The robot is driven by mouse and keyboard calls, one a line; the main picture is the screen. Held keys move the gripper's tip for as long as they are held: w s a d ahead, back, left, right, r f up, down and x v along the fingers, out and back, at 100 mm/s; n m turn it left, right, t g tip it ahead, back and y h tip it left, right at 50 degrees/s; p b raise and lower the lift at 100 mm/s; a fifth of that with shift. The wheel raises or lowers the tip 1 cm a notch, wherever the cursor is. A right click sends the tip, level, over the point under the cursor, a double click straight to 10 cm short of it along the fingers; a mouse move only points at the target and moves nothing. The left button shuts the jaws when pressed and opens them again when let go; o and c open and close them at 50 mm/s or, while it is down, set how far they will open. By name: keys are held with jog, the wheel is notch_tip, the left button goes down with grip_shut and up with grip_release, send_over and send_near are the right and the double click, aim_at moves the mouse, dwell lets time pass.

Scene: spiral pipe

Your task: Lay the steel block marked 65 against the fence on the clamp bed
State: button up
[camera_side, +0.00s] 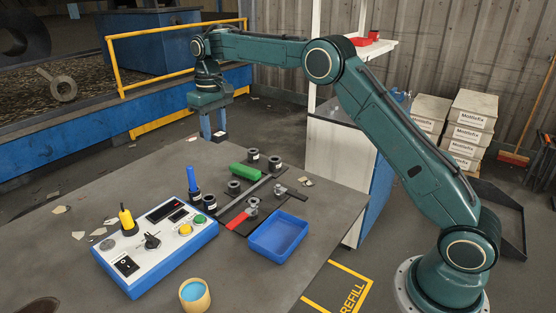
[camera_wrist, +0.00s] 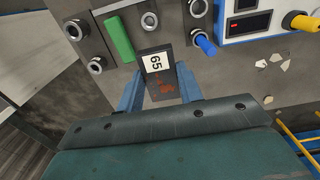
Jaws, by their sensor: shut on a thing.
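My gripper (camera_side: 213,134) hangs near the far edge of the table in the side view, with its two blue fingers pointing down. In the wrist view my gripper (camera_wrist: 159,90) is shut on the dark steel block (camera_wrist: 163,89), whose white label reads 65. In the side view only a small part of the block (camera_side: 219,135) shows between the fingertips. The clamp bed (camera_side: 234,217) lies on the table, nearer the side camera than the block, with dark round posts. A long dark bar (camera_side: 246,196), perhaps the fence, crosses it. A green piece (camera_side: 245,171) lies by the posts.
A blue tray (camera_side: 278,236) and red-handled clamp (camera_side: 237,220) are near the bed's front. A cup (camera_side: 194,294) stands at the table front. Scraps lie on the left.

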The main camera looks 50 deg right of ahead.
jog(key=shift+w+d+r, duration=0.2)
jog(key=shift+w+r, duration=0.6)
jog(key=shift+w, duration=0.05)
jog(key=shift+w+d+r, duration=0.2)
jog(key=shift+w+r, duration=0.3)
jog(key=shift+r, duration=0.3)
send_over(218, 185)
notch_tip(218, 185, down, 14)
jog(key=shift+a+f, duration=0.1)
jog(key=shift+f, duration=0.1)
jog(key=shift+f, duration=2.75)
jog(key=shift+f, duration=0.15)
